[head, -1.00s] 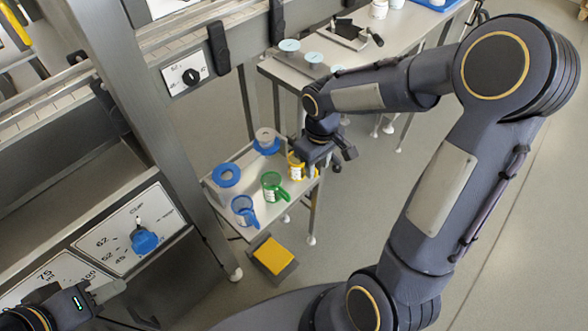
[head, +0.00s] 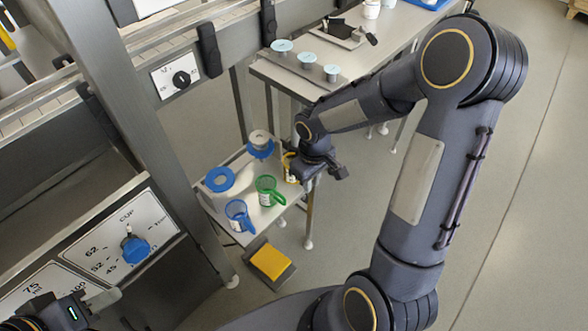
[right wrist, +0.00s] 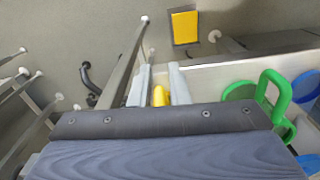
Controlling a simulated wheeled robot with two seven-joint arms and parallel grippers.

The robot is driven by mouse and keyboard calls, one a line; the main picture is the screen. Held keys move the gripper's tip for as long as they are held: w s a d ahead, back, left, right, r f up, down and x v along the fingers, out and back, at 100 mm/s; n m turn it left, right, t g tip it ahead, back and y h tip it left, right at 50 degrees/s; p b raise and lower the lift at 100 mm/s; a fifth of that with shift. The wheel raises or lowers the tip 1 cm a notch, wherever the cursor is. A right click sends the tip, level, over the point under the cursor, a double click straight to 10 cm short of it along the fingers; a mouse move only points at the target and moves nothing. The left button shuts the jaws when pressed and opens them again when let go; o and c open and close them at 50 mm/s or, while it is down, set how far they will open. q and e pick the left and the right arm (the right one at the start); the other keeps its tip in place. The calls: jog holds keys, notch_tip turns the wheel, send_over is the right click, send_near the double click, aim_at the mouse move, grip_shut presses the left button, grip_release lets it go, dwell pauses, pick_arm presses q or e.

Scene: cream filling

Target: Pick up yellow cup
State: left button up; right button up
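The yellow cup (head: 289,172) stands at the right end of the small white side table (head: 214,208) in the head view, mostly hidden by my right gripper. My right gripper (head: 320,171) is low at the cup's right side. In the right wrist view, the two fingers of my right gripper (right wrist: 160,84) are apart, with a yellow part of the cup (right wrist: 159,96) between them and gaps on both sides. My left gripper (head: 104,298) is at the bottom left of the head view, far from the cup; its finger gap is not clear.
A green cup (head: 268,191) and a blue cup (head: 239,216) stand beside the yellow cup. Blue-ringed rolls (head: 219,180) are behind them. A yellow pad on a grey base (head: 270,261) is on the floor. A steel post (head: 150,130) stands left of the table.

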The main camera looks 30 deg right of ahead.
grip_shut()
